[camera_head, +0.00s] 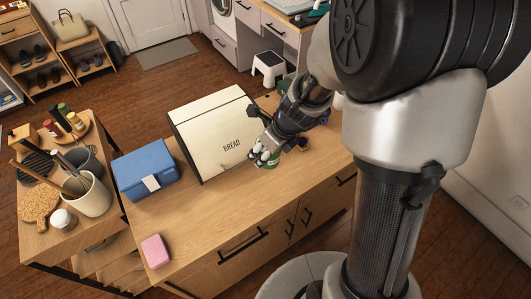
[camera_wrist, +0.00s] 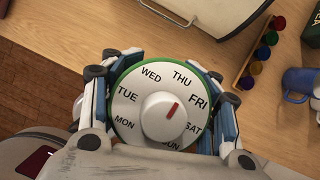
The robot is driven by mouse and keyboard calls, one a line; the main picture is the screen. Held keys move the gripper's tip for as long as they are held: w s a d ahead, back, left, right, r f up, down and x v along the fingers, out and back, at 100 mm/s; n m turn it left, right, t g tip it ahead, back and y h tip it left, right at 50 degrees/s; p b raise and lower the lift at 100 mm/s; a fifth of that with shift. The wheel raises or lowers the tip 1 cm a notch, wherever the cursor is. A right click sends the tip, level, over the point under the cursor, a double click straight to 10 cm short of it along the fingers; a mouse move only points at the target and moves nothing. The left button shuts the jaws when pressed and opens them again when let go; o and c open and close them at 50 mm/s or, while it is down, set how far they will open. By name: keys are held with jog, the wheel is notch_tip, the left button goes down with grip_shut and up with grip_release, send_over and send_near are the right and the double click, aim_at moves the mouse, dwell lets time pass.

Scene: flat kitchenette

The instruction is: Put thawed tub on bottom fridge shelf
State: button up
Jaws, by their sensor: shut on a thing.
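A round tub with a green rim (camera_wrist: 117,73) is between the fingers of my gripper (camera_wrist: 160,108) in the wrist view. In the head view, my gripper (camera_head: 265,153) holds the green tub (camera_head: 268,164) just in front of the bread box, over the wooden counter (camera_head: 205,225). I cannot tell whether the tub touches the counter.
The cream bread box (camera_head: 212,130) stands behind my gripper, with a blue lunch box (camera_head: 146,171) and pink sponge (camera_head: 155,251) to the left. Coloured pods in a wooden holder (camera_wrist: 244,82) and a blue mug (camera_wrist: 299,84) are to the right.

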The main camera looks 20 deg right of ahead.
notch_tip(320, 180, up, 2)
jog(key=shift+r+p, duration=0.1)
jog(key=shift+p, duration=0.25)
jog(key=shift+a+f+n, duration=0.15)
jog(key=shift+f+n, duration=0.1)
jog(key=shift+n, duration=0.05)
notch_tip(320, 180, down, 11)
jog(key=s+d+n+g+h+b, duration=0.1)
jog(key=n+g+b, duration=0.7)
jog(key=n, duration=2)
jog(key=shift+s+n+h+b, duration=0.4)
jog(key=shift+s+h+b, duration=0.25)
jog(key=shift+s, duration=0.2)
